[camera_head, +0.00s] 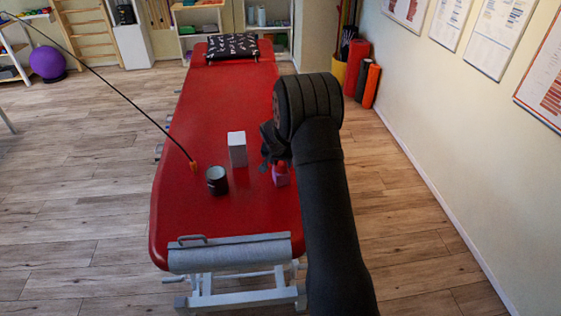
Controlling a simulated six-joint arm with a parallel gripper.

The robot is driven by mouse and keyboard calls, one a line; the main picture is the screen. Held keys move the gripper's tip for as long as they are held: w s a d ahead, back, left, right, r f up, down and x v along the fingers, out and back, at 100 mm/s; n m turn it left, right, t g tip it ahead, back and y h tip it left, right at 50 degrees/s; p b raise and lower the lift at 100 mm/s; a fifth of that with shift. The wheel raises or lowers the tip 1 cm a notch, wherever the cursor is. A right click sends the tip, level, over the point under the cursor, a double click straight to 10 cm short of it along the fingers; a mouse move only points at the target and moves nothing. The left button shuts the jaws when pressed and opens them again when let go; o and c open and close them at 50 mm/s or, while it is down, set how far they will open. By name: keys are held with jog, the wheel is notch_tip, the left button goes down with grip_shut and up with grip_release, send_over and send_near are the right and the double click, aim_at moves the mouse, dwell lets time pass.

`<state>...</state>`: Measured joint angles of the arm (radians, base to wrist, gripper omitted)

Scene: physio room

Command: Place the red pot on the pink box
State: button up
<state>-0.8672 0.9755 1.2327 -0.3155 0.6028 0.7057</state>
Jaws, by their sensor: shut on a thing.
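The pink box (281,180) stands on the red treatment table, toward its near right side. The red pot (281,166) shows just above the pink box, over its top. Whether it rests on the box or hangs slightly above it cannot be told from here. My gripper (273,161) is at the pot, with its dark fingers beside it, and is shut on it. My black arm reaches in from the lower right and hides part of the table's right edge.
A white box (237,149) stands left of my gripper, and a dark cup (217,181) stands nearer and further left. A patterned pillow (232,46) lies at the far end.

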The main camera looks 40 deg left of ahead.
jog(key=o, duration=1)
jog(key=shift+f, duration=0.1)
jog(key=v, duration=1.2)
jog(key=x, duration=1.2)
jog(key=shift+f, duration=0.15)
notch_tip(320, 180, up, 2)
jog(key=shift+r, duration=0.65)
